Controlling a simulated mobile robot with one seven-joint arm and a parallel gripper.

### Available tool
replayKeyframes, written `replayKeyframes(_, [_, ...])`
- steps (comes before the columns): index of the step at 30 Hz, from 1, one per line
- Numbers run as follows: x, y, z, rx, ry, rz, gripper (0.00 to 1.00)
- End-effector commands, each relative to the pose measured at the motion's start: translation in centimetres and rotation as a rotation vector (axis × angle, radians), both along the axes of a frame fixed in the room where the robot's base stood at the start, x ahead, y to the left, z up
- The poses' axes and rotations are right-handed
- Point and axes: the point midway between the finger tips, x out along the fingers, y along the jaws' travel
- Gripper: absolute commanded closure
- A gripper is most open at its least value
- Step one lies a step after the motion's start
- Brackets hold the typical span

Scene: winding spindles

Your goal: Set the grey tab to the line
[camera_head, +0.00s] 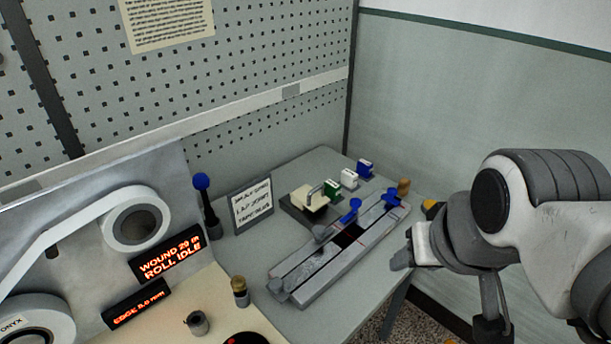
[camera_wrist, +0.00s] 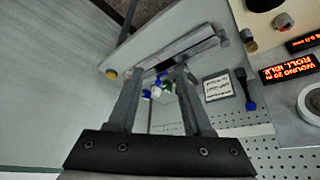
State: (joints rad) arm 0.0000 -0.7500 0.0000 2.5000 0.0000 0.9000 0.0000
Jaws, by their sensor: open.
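A grey knob-topped tab (camera_head: 322,232) stands on the long grey slide rail (camera_head: 318,283) on the bench. Two blue tabs sit farther along the rail, one near its middle (camera_head: 352,209) and one near its far end (camera_head: 392,197). A dark window shows in the rail between the grey tab and the far end; I cannot make out the line clearly. My gripper (camera_wrist: 159,75) is open and empty in the wrist view, its fingers apart with the rail beyond them. In the head view my gripper is to the right of the rail, clear of it and partly hidden by my arm.
Behind the rail are a clamp block (camera_head: 304,205), green (camera_head: 331,187), white (camera_head: 349,178) and blue (camera_head: 365,167) blocks, and a written card (camera_head: 252,205). A blue-topped lever (camera_head: 202,182), a brass-topped post (camera_head: 240,291) and lit displays (camera_head: 167,258) stand left. A pegboard wall closes the back.

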Motion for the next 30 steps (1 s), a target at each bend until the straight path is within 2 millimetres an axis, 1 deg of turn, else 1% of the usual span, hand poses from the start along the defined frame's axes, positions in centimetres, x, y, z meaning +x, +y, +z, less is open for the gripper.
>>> replayKeyframes(1, [0.0, 0.0, 0.0, 0.000, 0.000, 0.000, 0.45])
replayKeyframes(3, [0.1, 0.1, 0.0, 0.003, 0.003, 0.001, 0.32])
replayKeyframes(7, [1.2, 1.0, 0.1, 0.025, 0.037, 0.012, 0.31])
replayKeyframes(11, [3.4, 2.9, 0.1, 0.063, 0.108, 0.027, 0.31])
replayKeyframes(17, [7.4, 7.2, -0.5, 0.097, 0.238, 0.034, 0.31])
replayKeyframes(21, [9.8, 10.8, -1.7, 0.093, 0.326, 0.030, 0.31])
replayKeyframes(25, [11.7, 14.6, -3.3, 0.069, 0.398, 0.024, 0.31])
replayKeyframes(27, [12.4, 16.5, -4.2, 0.052, 0.429, 0.020, 0.31])
replayKeyframes(30, [13.1, 18.8, -5.4, 0.028, 0.462, 0.012, 0.31])
